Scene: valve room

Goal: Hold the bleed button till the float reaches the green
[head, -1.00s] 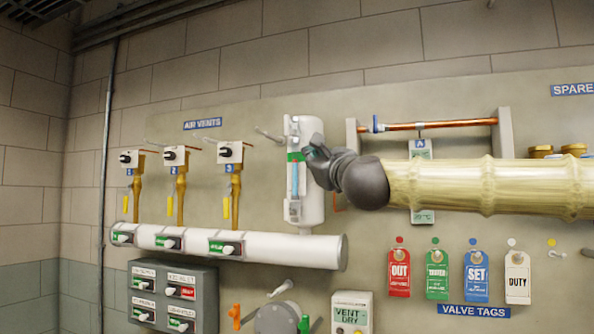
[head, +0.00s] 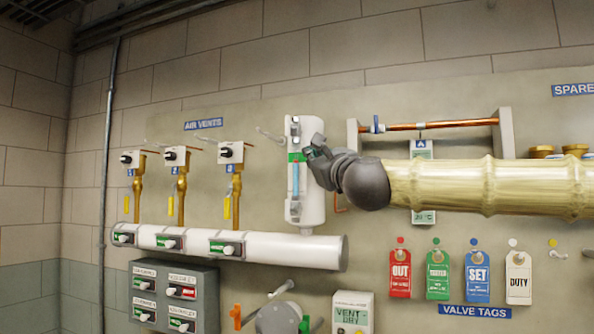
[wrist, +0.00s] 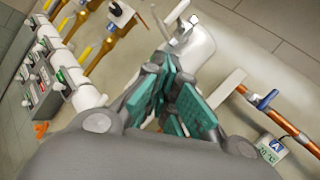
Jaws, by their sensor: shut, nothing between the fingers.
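The white float cylinder (head: 312,205) stands upright on the wall board. Its front sight gauge (head: 294,212) has a green band (head: 296,157) with a blue column (head: 295,178) below it; the column's top appears just under the band. My gripper (head: 313,152) is shut and empty at the cylinder's right front, overlapping its side in the head view. Whether it touches the cylinder is unclear. In the wrist view, the teal finger pads (wrist: 172,85) are in front of the white cylinder (wrist: 200,50). I cannot make out the bleed button; my gripper may be hiding it.
Several brass air vents (head: 180,185) rise from a white pipe (head: 300,251) at left. A copper pipe (head: 450,124) on brackets is at right, above my arm. Valve tags (head: 437,275) hang below my arm. A grey switch box (head: 172,298) is lower left.

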